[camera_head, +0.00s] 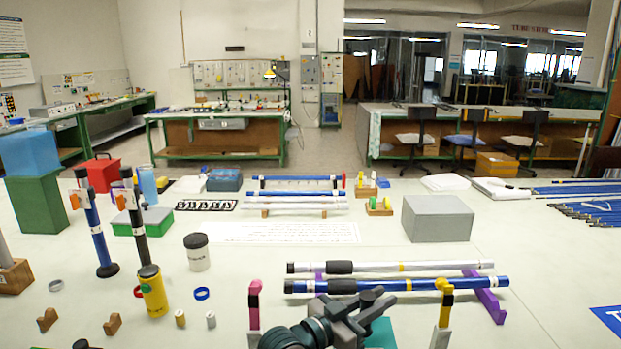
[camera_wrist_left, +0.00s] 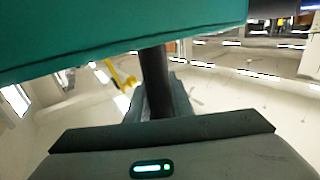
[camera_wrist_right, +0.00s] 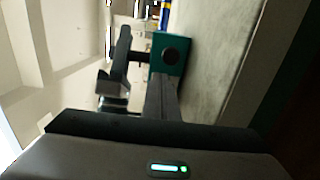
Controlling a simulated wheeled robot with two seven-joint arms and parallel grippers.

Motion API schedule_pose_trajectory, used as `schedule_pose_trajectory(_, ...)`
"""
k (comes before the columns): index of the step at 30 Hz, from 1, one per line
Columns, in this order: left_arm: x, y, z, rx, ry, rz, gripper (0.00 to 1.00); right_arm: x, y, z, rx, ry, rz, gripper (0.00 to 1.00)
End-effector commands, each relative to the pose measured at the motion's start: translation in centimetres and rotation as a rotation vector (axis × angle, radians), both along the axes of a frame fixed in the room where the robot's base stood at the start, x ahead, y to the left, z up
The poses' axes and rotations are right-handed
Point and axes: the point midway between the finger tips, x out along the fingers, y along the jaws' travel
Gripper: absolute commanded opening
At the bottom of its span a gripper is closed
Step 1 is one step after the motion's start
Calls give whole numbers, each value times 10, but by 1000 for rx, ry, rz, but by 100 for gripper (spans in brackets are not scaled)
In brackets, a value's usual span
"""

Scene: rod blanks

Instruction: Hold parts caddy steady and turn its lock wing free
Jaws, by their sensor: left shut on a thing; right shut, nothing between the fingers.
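The teal parts caddy (camera_head: 380,334) shows in part at the bottom of the head view, behind my dark left gripper (camera_head: 357,313). In the left wrist view its teal body (camera_wrist_left: 120,38) fills the top. My left gripper (camera_wrist_left: 158,100) is shut around a dark post (camera_wrist_left: 153,70) that meets the caddy. In the right wrist view, the caddy's end (camera_wrist_right: 160,72) carries a dark round part (camera_wrist_right: 171,55); I cannot tell whether this is the lock wing. My right gripper (camera_wrist_right: 161,86) is shut and empty, its tips close to that end; contact is unclear.
A blue rod (camera_head: 420,285) and a silver rod (camera_head: 400,266) lie on purple supports beyond the caddy. Pink and yellow uprights (camera_head: 254,300) (camera_head: 444,300) stand on either side. A yellow container (camera_head: 153,292) stands left. The table right of the caddy is mostly clear.

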Motion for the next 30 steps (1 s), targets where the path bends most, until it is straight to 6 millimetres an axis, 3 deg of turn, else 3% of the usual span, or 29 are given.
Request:
schedule_pose_trajectory(16,0,0,1,-2,-1,0,0,-3,-2,1,1,0,0,0)
schedule_pose_trajectory(30,0,0,1,-2,-1,0,0,-46,-1,1,1,2,-1,0)
